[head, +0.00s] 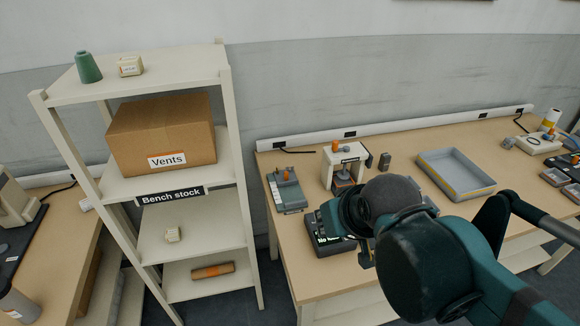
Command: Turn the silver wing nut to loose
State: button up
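I cannot make out the silver wing nut in the head view; it is too small or hidden. My gripper (367,256) points down over the front left part of the right-hand bench (310,278). My teal and black arm covers much of it, and its fingers are too small to judge. Just left of it is a dark box (328,246) with green lettering on its face, partly hidden by my wrist. Behind it stands a cream frame-shaped device (358,158) with an orange part on top and a dark label. I cannot tell whether my gripper touches anything.
A grey fixture (288,192) with an orange knob lies at the bench's left. A grey tray (456,174) sits to the right, beyond my arm. A cream shelf (190,186) with a "Vents" carton (188,125) stands left of the bench. Bare bench lies at the front left.

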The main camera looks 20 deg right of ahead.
jog(key=w+r+m+g+p, duration=0.2)
jog(key=w+r+m+p, duration=0.3)
jog(key=w, duration=0.5)
jog(key=m+g+p, duration=0.5)
jog(key=m+p, duration=0.6)
jog(key=m, duration=0.2)
send_over(291, 169)
notch_tip(291, 169, down, 11)
jog(key=shift+w+f, duration=0.1)
jog(key=shift+f, duration=0.1)
jog(key=shift+f, duration=0.1)
jog(key=shift+f, duration=3.85)
